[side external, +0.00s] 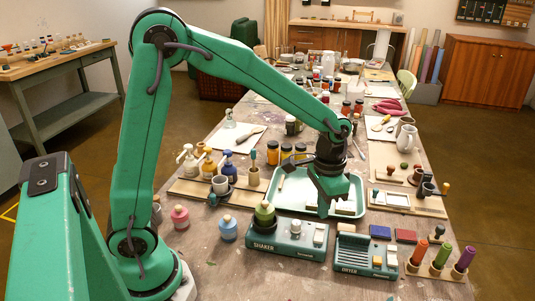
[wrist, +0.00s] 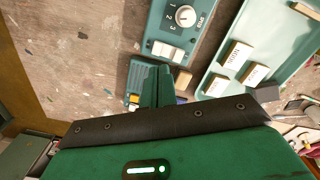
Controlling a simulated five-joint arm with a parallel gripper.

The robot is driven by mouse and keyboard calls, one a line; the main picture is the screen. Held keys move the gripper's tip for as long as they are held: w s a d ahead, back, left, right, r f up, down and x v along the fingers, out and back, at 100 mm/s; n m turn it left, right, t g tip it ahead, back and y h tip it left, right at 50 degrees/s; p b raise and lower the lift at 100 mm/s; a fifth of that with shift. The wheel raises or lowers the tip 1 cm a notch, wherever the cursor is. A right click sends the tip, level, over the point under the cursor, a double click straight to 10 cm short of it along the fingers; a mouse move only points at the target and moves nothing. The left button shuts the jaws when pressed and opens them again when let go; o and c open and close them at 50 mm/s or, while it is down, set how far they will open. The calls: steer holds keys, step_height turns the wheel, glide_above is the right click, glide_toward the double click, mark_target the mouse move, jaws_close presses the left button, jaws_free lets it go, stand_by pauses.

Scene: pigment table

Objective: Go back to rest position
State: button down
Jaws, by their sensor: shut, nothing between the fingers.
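My gripper (side external: 325,207) is shut and empty. It hangs pointing down over the right part of the pale teal tray (side external: 292,190), just behind the gap between the shaker and the dryer. In the wrist view my gripper's closed fingers (wrist: 157,84) show at the middle. The tray (wrist: 216,68) lies to their right there, with several pale labelled blocks (wrist: 236,53) in it. I cannot tell the exact height of the fingertips above the tray and table.
The shaker (side external: 285,246) carries a green bottle (side external: 264,215). The dryer (side external: 360,262) stands right of it. Pink (side external: 180,217) and blue (side external: 228,229) bottles stand left. A rack of coloured tubes (side external: 441,257) stands right. Bottles and cups crowd behind; the front table edge is mostly clear.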

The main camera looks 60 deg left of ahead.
steer(key=shift+r, duration=0.1)
steer(key=s+a+r+n+t, duration=0.1)
steer(key=s+a+r+t, duration=0.1)
steer(key=s+r, duration=0.4)
steer(key=s+a+r+n+t, duration=0.2)
steer(key=s+a+r, duration=0.3)
steer(key=s, duration=0.5)
steer(key=shift+s+r+t, duration=0.3)
steer(key=shift+r+t, duration=0.05)
steer(key=shift+t, duration=0.45)
steer(key=shift+a, duration=0.1)
stand_by(0.3)
